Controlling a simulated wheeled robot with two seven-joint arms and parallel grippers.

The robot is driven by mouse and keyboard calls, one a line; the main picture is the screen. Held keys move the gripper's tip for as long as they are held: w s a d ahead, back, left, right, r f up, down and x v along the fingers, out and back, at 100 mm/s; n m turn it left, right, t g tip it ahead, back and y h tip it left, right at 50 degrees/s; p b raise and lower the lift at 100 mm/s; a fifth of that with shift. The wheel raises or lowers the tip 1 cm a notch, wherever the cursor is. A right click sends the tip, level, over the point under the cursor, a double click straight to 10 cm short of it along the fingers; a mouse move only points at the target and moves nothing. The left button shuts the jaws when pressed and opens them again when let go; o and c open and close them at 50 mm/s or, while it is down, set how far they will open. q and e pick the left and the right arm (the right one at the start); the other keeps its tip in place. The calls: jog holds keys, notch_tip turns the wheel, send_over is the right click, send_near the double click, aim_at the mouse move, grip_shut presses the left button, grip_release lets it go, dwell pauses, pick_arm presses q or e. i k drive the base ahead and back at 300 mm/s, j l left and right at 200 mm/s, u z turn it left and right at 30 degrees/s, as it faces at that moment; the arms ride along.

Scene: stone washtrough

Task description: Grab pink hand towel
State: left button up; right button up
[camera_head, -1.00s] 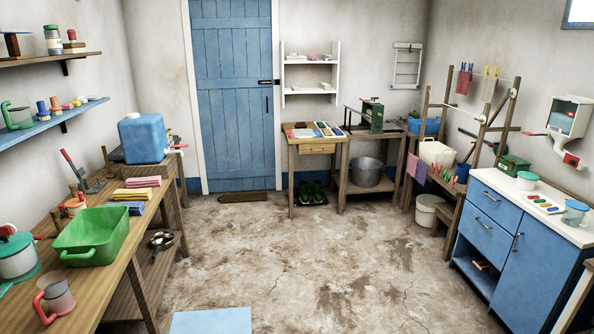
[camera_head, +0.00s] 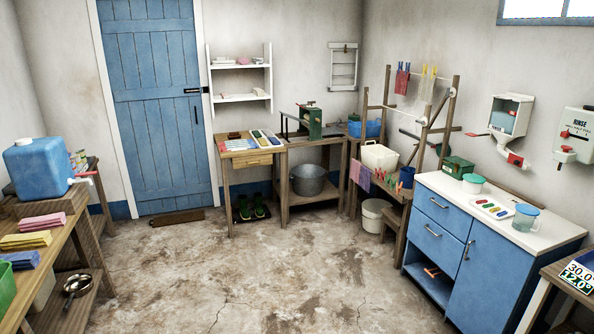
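A folded pink towel (camera_head: 43,221) lies flat on the wooden bench at the left, behind a folded yellow towel (camera_head: 25,240) and a folded blue one (camera_head: 19,260). A small pink cloth (camera_head: 354,170) hangs beside a purple cloth (camera_head: 364,180) at the lower front of the drying rack, to the right of the middle. A red cloth (camera_head: 402,83) hangs higher on the rack. I cannot tell which pink cloth is the hand towel. Neither of my grippers shows in view.
The stained floor (camera_head: 270,285) is clear in the middle. The wooden bench (camera_head: 60,245) and a blue water container (camera_head: 38,168) are at the left. A blue cabinet (camera_head: 432,240) stands at the right. A white bucket (camera_head: 374,218) stands on the floor by the rack.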

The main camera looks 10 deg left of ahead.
aim_at(58, 220)
jog(key=i+l, duration=0.2)
jog(key=i, duration=0.4)
jog(key=i+l, duration=0.15)
jog(key=i, duration=0.45)
jog(key=i+u, duration=0.4)
jog(key=i+l+u, duration=0.15)
jog(key=i+u, duration=0.2)
jog(key=i, duration=0.25)
jog(key=i+u, duration=0.7)
jog(key=u, duration=0.3)
jog(key=i+u, duration=0.1)
jog(key=u, duration=0.35)
jog(key=i+u, duration=0.15)
jog(key=u, duration=0.3)
jog(key=i+l+u, duration=0.1)
jog(key=u, duration=0.35)
